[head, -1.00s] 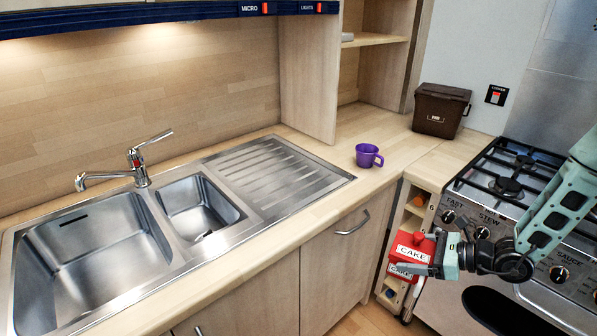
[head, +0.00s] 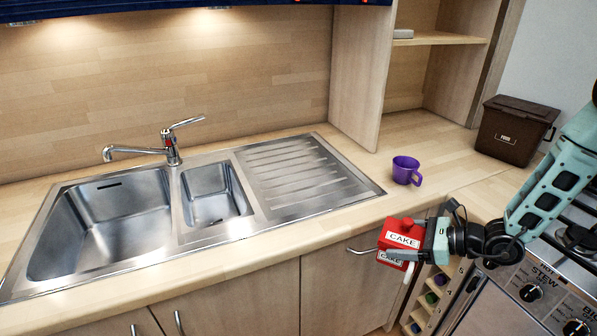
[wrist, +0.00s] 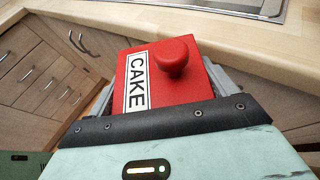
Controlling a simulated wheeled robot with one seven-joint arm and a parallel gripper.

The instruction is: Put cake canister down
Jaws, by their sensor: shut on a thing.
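The red cake canister (head: 402,236) has a white CAKE label and a red knob on its lid. My gripper (head: 394,252) is shut on it and holds it in the air in front of the counter's front edge, near the corner. In the wrist view the canister (wrist: 165,75) sits between the fingers, its lid and knob facing the camera. Its lower part is hidden there by my gripper.
A purple mug (head: 404,170) stands on the wooden counter (head: 432,150) right of the steel drainer (head: 305,175). A brown bin (head: 515,130) stands at the back right. The cooker (head: 530,290) is at the right. Bare counter lies around the mug.

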